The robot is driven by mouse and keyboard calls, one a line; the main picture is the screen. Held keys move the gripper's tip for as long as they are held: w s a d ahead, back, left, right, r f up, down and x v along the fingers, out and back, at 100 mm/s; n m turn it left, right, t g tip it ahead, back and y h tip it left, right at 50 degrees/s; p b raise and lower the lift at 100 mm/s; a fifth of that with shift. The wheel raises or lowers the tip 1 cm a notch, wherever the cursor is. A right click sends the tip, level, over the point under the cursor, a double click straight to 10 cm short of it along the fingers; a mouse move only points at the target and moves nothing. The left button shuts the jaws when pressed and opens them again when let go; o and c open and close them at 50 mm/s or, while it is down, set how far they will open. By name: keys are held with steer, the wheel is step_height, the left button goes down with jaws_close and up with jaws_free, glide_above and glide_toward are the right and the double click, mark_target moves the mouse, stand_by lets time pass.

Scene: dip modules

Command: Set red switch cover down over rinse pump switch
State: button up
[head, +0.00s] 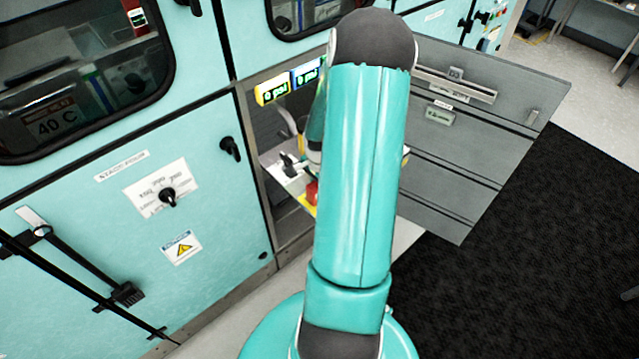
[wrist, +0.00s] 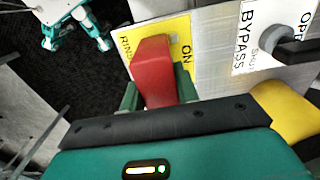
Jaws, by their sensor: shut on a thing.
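The red switch cover (wrist: 153,62) stands out from a yellow label plate (wrist: 178,28) in the wrist view. The plate carries black lettering, with "ON" readable to the right of the cover. My gripper (wrist: 159,90) is shut on the cover, with one green finger on each side of it. The pump switch itself is hidden, and I cannot tell how far the cover is tilted. In the head view the red cover (head: 312,191) shows as a small patch beside my arm, which hides most of my gripper.
A black knob (wrist: 292,48) beside a "BYPASS" label sits on the same metal panel, right of the cover. In the head view an open grey door (head: 450,150) stands to the right of the cabinet opening. Black matting (head: 545,220) covers the floor beyond.

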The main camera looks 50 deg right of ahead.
steer(key=shift+f, duration=0.6)
stand_by(0.8)
steer(key=o, duration=1.1)
steer(key=shift+r, duration=0.15)
step_height(320, 180, up, 14)
steer(key=shift+f, duration=0.2)
